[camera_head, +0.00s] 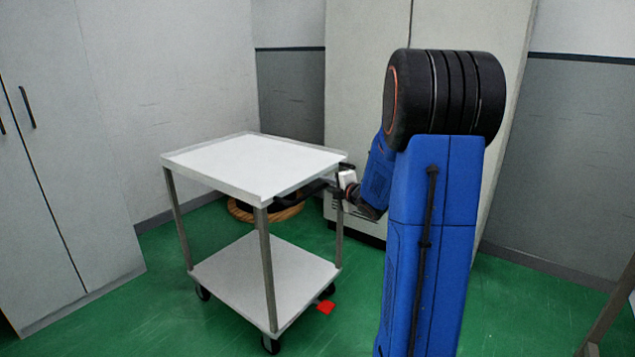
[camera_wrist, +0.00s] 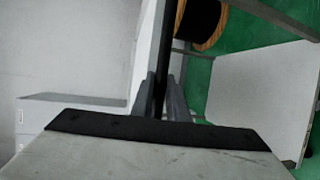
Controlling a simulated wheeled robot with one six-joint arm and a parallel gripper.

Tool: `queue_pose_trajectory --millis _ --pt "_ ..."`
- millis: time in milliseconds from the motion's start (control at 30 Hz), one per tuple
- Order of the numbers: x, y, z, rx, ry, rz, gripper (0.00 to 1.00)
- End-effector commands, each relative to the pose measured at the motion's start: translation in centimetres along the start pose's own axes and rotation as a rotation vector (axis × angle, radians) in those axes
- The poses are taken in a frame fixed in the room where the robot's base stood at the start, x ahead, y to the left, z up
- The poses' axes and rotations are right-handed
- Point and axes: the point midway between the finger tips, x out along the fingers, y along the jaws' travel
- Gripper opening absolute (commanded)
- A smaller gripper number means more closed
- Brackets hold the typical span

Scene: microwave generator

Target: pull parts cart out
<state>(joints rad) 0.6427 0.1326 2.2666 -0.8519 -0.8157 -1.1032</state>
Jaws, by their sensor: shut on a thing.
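The parts cart (camera_head: 262,163) stands upright on the green floor at the middle of the head view. It has a white top tray, a white lower shelf (camera_head: 262,275), grey posts and black casters. A dark push handle (camera_head: 300,193) runs along its right-hand end. My gripper (camera_head: 338,191) is at that handle, partly hidden by my blue arm. In the wrist view my gripper's two fingers (camera_wrist: 163,98) are closed around the dark handle bar (camera_wrist: 164,60). The cart's lower shelf (camera_wrist: 255,90) also shows at the right of the wrist view.
A grey cabinet (camera_head: 50,140) stands at the left and a tall pale cabinet (camera_head: 365,80) behind my arm. A wooden spool (camera_head: 245,212) lies behind the cart. A red object (camera_head: 326,307) is on the floor by the cart's lower right. Open green floor lies in front.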

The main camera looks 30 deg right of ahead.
Motion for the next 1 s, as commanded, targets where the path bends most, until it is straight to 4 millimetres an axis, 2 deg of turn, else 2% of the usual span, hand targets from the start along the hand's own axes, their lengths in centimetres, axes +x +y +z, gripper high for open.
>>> queue_pose_trajectory --millis 100,233,667,700,767,1000 --pt "-1.4 -0.5 0.6 0.002 -0.002 -0.003 0.00" --pt "-2.2 -0.6 0.9 0.001 -0.001 -0.003 0.00" --pt "-2.5 -0.7 1.1 0.000 0.000 -0.002 0.00" --pt "-2.5 -0.7 1.1 0.000 0.000 -0.002 0.16" --pt "-2.5 -0.7 1.1 0.001 0.000 -0.002 0.31" --pt "-2.5 -0.6 1.0 0.000 0.000 0.000 0.33"
